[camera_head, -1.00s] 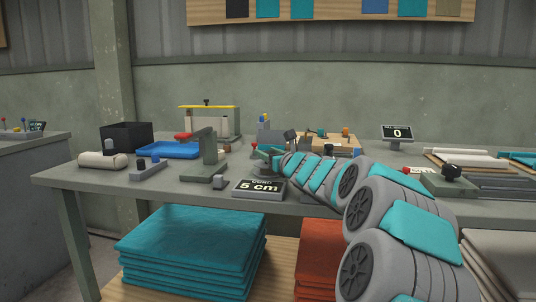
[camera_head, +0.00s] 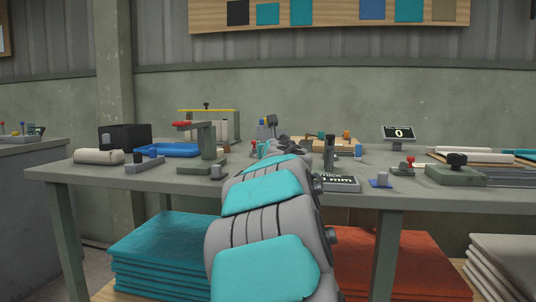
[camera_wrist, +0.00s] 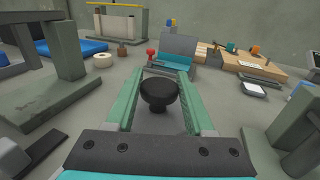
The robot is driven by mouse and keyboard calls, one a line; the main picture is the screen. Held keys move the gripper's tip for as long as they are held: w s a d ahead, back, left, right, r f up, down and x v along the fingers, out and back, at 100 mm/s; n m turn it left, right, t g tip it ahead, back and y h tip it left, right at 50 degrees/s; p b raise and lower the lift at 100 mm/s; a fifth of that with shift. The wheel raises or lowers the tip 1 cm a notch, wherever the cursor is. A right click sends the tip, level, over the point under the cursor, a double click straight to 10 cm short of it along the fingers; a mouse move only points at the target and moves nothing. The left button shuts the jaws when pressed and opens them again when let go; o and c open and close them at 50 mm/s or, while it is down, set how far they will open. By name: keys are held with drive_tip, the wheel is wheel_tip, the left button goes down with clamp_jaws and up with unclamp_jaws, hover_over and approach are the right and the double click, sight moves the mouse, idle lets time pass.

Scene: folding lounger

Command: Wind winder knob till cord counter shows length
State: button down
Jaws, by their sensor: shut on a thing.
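In the wrist view a black round-topped knob (camera_wrist: 160,92) stands upright between the two green fingers of my gripper (camera_wrist: 161,90). The fingers are closed on its sides. In the head view my arm hides the knob and most of the gripper (camera_head: 292,148). A small dark display (camera_head: 398,133) at the back right of the bench reads 0; its small heading is too fine to read.
A grey stand with a red top (camera_head: 203,150), a blue tray (camera_head: 170,150) and a black box (camera_head: 125,137) are to the left. A black-knobbed block (camera_head: 455,170) is to the right.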

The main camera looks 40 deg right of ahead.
drive_tip(key=shift+f+m+g+h, duration=0.15)
drive_tip(key=shift+m+g+h, duration=0.5)
drive_tip(key=shift+h, duration=0.25)
drive_tip(key=shift+w+a+r+m+g+h+p, duration=0.1)
drive_tip(key=shift+r+m+g+h+p, duration=0.05)
drive_tip(key=shift+m+g+h+p, duration=0.35)
drive_tip(key=shift+w+r+m+g+h+p, duration=0.1)
drive_tip(key=shift+m+g+h+p, duration=0.3)
drive_tip(key=shift+h, duration=0.2)
drive_tip(key=m+g+h+p, duration=0.1)
drive_tip(key=g+p, duration=0.1)
drive_tip(key=m+g+h+p, duration=0.2)
drive_tip(key=p, duration=0.1)
drive_tip(key=shift+r+m+g, duration=0.2)
drive_tip(key=shift+m+g, duration=0.05)
drive_tip(key=m+g+p, duration=0.1)
drive_tip(key=m+g+h+p, duration=0.1)
drive_tip(key=g+p, duration=0.1)
drive_tip(key=shift+f, duration=0.25)
drive_tip(key=m+g, duration=0.2)
drive_tip(key=g, duration=0.1)
drive_tip(key=shift+s+f+h+p, duration=0.1)
drive_tip(key=shift+f+h+p, duration=0.1)
drive_tip(key=shift+h+p, duration=0.2)
drive_tip(key=shift+m+g, duration=1.1)
drive_tip(key=shift+g, duration=0.6)
drive_tip(key=shift+s+r+m+g, duration=0.1)
drive_tip(key=shift+m+g, duration=0.2)
drive_tip(key=shift+g, duration=0.2)
